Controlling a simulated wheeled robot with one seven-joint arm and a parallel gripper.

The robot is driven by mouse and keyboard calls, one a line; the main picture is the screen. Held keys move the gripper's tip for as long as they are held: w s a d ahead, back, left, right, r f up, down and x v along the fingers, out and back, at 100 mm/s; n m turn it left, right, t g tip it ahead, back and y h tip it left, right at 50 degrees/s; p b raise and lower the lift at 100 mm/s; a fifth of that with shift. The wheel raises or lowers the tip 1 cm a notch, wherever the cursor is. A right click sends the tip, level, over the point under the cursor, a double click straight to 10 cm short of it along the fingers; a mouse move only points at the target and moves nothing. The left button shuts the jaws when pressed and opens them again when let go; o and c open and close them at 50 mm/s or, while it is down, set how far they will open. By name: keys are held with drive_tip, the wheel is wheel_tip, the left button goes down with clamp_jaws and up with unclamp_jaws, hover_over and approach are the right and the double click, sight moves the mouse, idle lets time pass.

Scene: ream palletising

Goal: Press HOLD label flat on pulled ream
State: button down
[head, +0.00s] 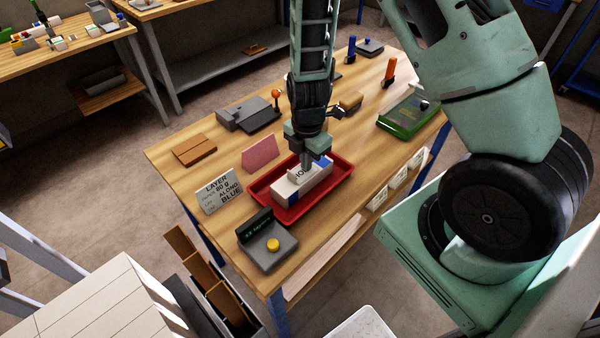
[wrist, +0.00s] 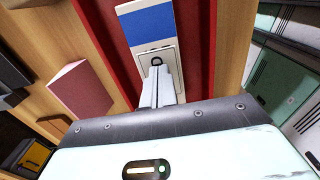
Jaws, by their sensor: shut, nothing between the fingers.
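A white ream with blue end bands (head: 288,192) lies in a red tray (head: 256,189) on the wooden table. A white label (head: 298,179) with dark lettering, partly hidden by my gripper, lies on the ream's top. In the wrist view the ream's blue band (wrist: 147,24) and the label (wrist: 143,60) show ahead of the fingers. My gripper (head: 306,168) points down over the label with its fingers shut and empty. The fingertips (wrist: 157,66) appear at the label; I cannot tell whether they touch it. The label's far side is hidden behind the fingers.
A grey sign reading LAYER, BLUE (head: 219,191) and a pink card stand (head: 260,153) stand left of the tray. A grey device with a yellow button (head: 268,246) sits in front. A green tray (head: 405,115) and orange bottle (head: 389,72) are farther right.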

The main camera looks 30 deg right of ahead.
drive_tip(key=shift+f, duration=0.25)
idle(0.6)
drive_tip(key=shift+r, duration=0.1)
idle(0.3)
wheel_tip(320, 180, up, 7)
drive_tip(key=p, duration=0.5)
idle(0.3)
drive_tip(key=s+a+r+m+y+b, duration=0.1)
drive_tip(key=s+a+r+m+b, duration=0.25)
drive_tip(key=a, duration=0.55)
drive_tip(key=s+a+r+m+b, duration=0.3)
drive_tip(key=s+a+m, duration=0.1)
drive_tip(key=s, duration=0.4)
drive_tip(key=s+a+r+m+b, duration=0.3)
drive_tip(key=s+a+r+m, duration=0.1)
drive_tip(key=s, duration=0.4)
drive_tip(key=shift+a+m+b, duration=0.2)
drive_tip(key=shift+m+b, duration=0.15)
drive_tip(key=shift+m, duration=0.2)
drive_tip(key=shift+s, duration=0.1)
